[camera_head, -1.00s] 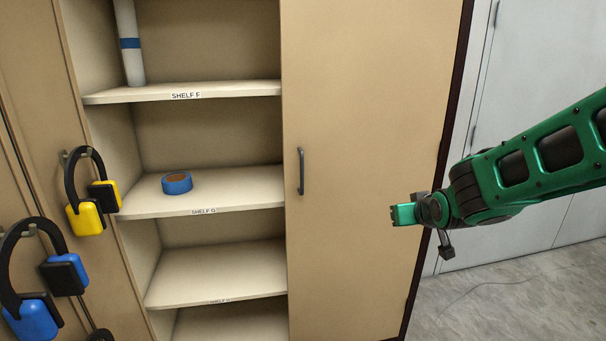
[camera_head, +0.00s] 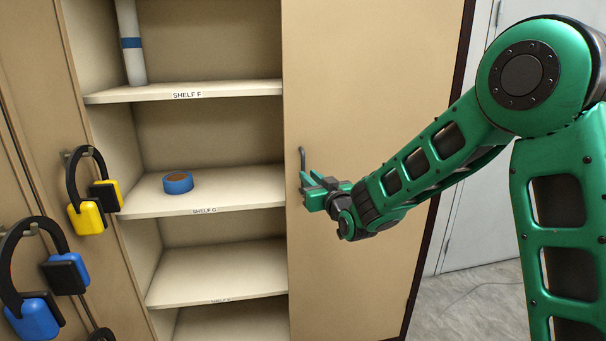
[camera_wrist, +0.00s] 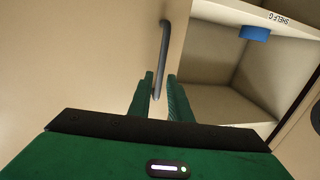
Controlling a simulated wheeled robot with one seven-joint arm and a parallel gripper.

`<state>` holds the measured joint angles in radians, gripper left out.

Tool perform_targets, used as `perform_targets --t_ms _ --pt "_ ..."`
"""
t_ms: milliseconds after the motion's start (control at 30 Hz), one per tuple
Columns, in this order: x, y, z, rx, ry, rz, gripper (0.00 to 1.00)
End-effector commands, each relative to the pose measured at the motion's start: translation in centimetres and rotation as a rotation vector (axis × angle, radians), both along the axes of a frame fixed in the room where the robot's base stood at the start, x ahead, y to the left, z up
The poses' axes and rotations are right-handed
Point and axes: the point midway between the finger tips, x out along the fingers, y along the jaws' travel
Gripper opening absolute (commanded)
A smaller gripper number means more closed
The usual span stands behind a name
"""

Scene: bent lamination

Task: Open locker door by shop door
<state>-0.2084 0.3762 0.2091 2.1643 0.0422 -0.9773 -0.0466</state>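The tan locker door (camera_head: 375,90) is shut over the right side of the locker. Its dark vertical handle (camera_head: 302,158) is near the door's left edge; my gripper partly hides its lower part in the head view.
Open shelves (camera_head: 240,197) left of the door hold a blue tape roll (camera_head: 178,183) and a white tube (camera_head: 131,45). Yellow (camera_head: 87,217) and blue (camera_head: 36,318) ear defenders hang at the left. A pale grey door (camera_head: 478,190) and free floor (camera_head: 480,300) are at the right.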

Motion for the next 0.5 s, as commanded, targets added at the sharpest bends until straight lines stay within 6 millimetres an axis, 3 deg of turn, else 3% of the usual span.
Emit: perform_targets --t_ms 200,500 --pt "3.4 1.4 0.0 0.001 0.001 0.000 0.18" --pt "5.3 2.1 -0.1 -0.001 0.002 0.000 0.18"
